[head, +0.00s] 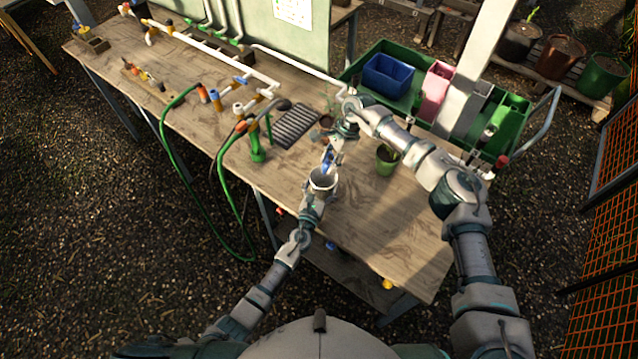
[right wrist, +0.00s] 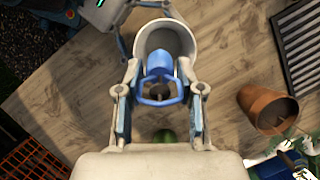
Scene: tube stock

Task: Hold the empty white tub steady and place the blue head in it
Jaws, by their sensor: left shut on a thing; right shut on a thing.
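The white tub (head: 331,187) stands upright near the table's front edge. Its open mouth also shows in the right wrist view (right wrist: 181,32). My left gripper (head: 317,196) is shut on the tub's near side; part of it shows at the top in the right wrist view. My right gripper (right wrist: 159,96) is shut on the blue head (right wrist: 158,68), which also shows in the head view (head: 327,160). The blue head overlaps the tub's near rim in the right wrist view. Its exact height over the rim is hard to tell.
A black slatted tray (head: 297,126) and a terracotta pot (right wrist: 268,108) lie close by. A green pot (head: 387,162) stands to the right of the tub. A green hose (head: 222,185) hangs over the front edge. A large green tray (head: 408,95) holds a blue bin (head: 388,77).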

